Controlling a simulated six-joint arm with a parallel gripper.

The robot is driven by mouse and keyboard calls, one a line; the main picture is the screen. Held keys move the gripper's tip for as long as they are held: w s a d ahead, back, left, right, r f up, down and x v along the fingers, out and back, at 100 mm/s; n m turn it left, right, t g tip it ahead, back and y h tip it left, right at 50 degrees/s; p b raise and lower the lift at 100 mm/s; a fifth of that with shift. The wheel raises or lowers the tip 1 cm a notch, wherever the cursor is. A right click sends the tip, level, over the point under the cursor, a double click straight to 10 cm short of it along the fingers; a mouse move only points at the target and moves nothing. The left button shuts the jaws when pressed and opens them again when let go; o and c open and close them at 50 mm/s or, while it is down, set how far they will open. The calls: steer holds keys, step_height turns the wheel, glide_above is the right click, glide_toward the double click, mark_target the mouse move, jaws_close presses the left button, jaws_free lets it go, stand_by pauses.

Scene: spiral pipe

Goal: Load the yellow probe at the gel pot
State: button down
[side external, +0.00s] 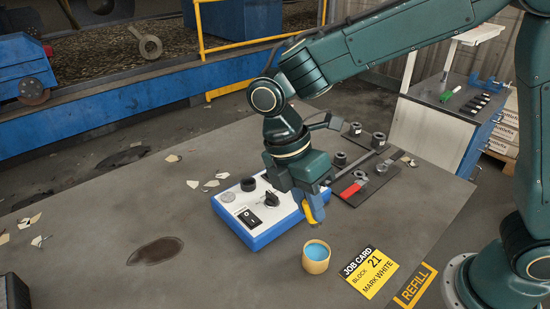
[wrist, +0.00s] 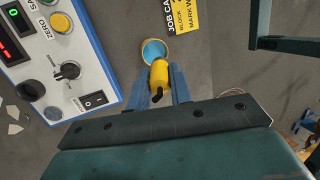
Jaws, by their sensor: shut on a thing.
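The yellow probe (side external: 314,210) is held in my gripper (side external: 312,203), above the table and just behind the gel pot in the side view. In the wrist view the probe (wrist: 159,80) sits between the two blue fingers of my gripper (wrist: 159,90), which is shut on it. The gel pot (side external: 316,258) is a small tan cup with blue gel inside, standing upright on the table. It also shows in the wrist view (wrist: 154,51), just beyond the probe's far end. The probe appears apart from the gel; its exact tip is hard to make out.
A blue and white control box (side external: 257,214) with knobs and a switch stands close left of my gripper. A yellow job card (side external: 371,271) reading "BLOCK 21 MARK WHITE" lies right of the pot. A dark tray (side external: 362,187) with tools lies behind. The table's front left is mostly clear.

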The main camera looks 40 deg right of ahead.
steer(key=shift+s+d+f, duration=0.1)
steer(key=shift+s+f, duration=0.1)
steer(key=shift+s, duration=0.25)
steer(key=shift+f, duration=0.15)
steer(key=shift+f, duration=2.85)
steer(key=shift+f, duration=0.7)
stand_by(0.7)
steer(key=shift+r, duration=3.6)
steer(key=shift+w, duration=0.1)
